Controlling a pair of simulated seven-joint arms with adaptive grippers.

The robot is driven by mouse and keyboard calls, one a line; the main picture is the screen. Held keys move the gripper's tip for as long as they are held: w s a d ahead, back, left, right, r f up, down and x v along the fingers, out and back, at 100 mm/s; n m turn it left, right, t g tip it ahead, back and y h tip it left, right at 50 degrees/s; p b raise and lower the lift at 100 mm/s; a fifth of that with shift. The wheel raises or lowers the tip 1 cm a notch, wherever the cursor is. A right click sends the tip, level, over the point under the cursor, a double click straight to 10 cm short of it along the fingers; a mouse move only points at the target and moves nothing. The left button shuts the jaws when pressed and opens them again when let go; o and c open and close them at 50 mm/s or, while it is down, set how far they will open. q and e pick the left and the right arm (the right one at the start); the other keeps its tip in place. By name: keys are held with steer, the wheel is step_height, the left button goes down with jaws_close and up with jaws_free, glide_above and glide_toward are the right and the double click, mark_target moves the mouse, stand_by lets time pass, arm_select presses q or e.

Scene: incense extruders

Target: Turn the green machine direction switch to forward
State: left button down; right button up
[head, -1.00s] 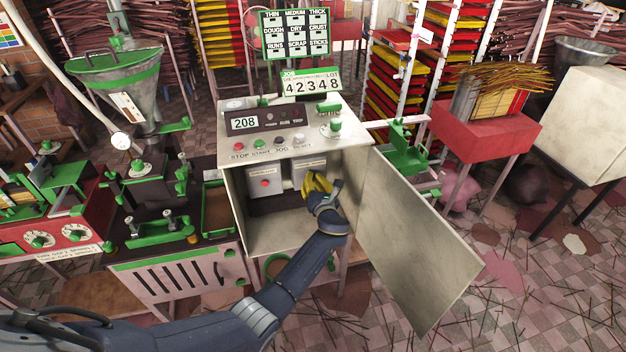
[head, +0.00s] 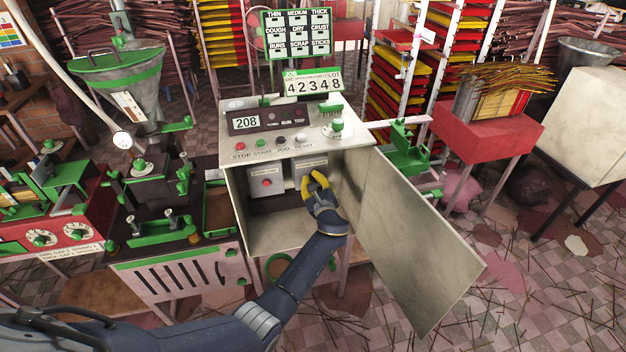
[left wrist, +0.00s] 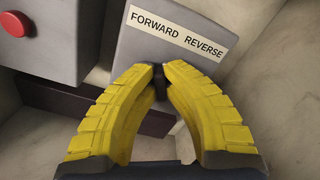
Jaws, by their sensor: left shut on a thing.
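The direction switch box (left wrist: 190,45) is grey, with a white label reading FORWARD on the left and REVERSE on the right. It also shows inside the open cabinet in the head view (head: 313,164). Its small black knob (left wrist: 160,83) sits below the label, between my left fingertips. My left gripper (left wrist: 158,74) has yellow fingers and is shut on the knob; it also shows in the head view (head: 313,179). The fingers partly hide the knob, so its exact pointing is hard to tell. My right gripper is not in view.
A grey box with a red button (left wrist: 14,24) is left of the switch box. The cabinet door (head: 415,240) hangs open to the right of my forearm. The cabinet top (head: 285,148) carries buttons and a 208 display. Green machinery (head: 155,190) stands to the left.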

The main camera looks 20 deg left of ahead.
arm_select(q)
steer(key=shift+a+n, duration=0.1)
steer(key=shift+n, duration=1.5)
steer(key=c, duration=1.5)
jaws_free()
steer(key=shift+v, duration=6.05)
steer(key=shift+f, duration=0.1)
